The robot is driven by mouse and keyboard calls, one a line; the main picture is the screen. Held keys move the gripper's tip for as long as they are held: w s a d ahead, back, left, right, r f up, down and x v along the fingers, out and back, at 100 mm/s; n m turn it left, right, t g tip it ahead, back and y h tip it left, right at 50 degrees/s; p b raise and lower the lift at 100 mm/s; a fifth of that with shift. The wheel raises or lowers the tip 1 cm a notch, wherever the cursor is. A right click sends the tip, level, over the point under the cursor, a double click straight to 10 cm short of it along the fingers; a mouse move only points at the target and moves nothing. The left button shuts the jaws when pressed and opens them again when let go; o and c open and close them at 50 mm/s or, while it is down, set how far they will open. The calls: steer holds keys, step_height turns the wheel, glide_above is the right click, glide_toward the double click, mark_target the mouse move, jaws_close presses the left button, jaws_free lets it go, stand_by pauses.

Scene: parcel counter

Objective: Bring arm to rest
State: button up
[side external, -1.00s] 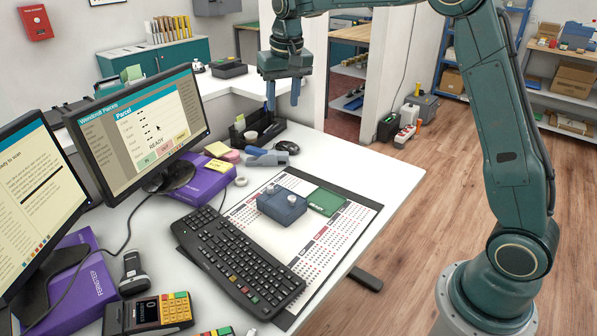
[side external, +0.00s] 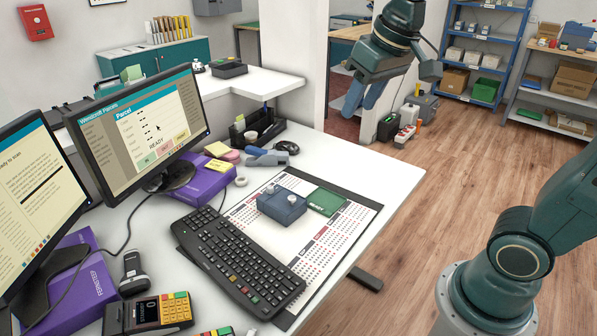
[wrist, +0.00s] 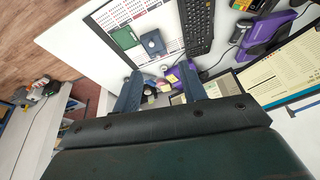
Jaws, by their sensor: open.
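My gripper (side external: 362,97) is raised past the counter's far right edge in the side external view. Its two blue fingers are apart and nothing is between them. In the wrist view my gripper (wrist: 160,88) shows both fingers spread, with the counter beyond them. My arm's lower part leans to the right side of the side external view.
A keyboard (side external: 238,262), two monitors (side external: 140,130) and a card terminal (side external: 150,313) stand left. Open floor lies right of the counter.

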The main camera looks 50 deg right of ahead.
steer(key=s+a+f+n+t, duration=0.1)
steer(key=s+f, duration=0.4)
steer(key=s, duration=0.7)
steer(key=shift+s+a+f+n, duration=0.2)
steer(key=shift+a+n, duration=0.1)
steer(key=shift+n, duration=0.1)
steer(key=shift+o, duration=0.6)
steer(key=shift+w+r, duration=0.1)
